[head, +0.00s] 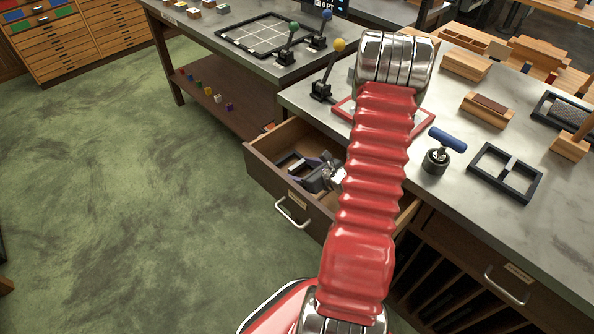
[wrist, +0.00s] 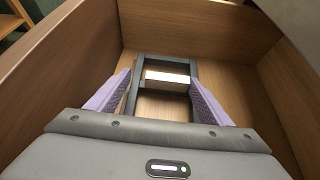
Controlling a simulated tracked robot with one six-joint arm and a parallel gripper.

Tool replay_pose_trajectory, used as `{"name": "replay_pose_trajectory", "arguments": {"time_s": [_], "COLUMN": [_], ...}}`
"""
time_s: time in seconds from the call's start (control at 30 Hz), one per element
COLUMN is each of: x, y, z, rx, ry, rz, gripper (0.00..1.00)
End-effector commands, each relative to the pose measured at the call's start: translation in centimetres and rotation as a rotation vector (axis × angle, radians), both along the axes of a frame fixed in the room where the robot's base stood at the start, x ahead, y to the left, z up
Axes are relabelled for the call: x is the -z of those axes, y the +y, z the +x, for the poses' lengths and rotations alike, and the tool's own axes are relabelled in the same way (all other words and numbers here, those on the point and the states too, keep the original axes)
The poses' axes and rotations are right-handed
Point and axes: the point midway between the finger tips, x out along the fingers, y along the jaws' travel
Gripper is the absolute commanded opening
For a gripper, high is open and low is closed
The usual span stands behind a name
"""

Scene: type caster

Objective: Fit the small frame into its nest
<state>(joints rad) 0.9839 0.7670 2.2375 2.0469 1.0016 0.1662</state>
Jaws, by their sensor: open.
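A small dark frame with a pale, light-catching crossbar lies on the floor of an open wooden drawer; its dark far bar (wrist: 165,60) shows in the wrist view. My gripper (wrist: 160,88) is open, with one purple finger on each side of the frame. The fingers look close to its side rails; I cannot tell whether they touch. In the head view my gripper (head: 291,167) reaches down into the drawer (head: 262,166), and the frame is hard to make out there. Which piece is the nest is not clear; a red-edged piece (head: 342,108) lies on the bench, partly hidden by my arm.
Drawer walls (wrist: 70,62) stand close around my gripper. On the bench above are a larger dark frame (head: 480,178), a blue-handled tool (head: 437,160), a yellow-knobbed lever (head: 328,75) and wooden blocks (head: 487,109). Green floor (head: 130,190) is clear at left.

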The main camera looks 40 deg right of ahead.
Motion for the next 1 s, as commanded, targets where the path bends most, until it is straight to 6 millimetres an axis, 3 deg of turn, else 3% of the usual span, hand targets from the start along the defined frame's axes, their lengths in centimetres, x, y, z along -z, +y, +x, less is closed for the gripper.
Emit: {"name": "replay_pose_trajectory", "arguments": {"time_s": [0.27,0.73,1.0], "x": [-1.0,-4.5,-5.7], "y": [-0.1,-0.4,-0.5], "z": [-1.9,-8.0,-10.2], "rx": [0.002,0.003,0.0], "ry": [0.0,-0.002,-0.002], "rz": [0.0,-0.001,-0.001], "gripper": [0.73,0.73,0.73]}}
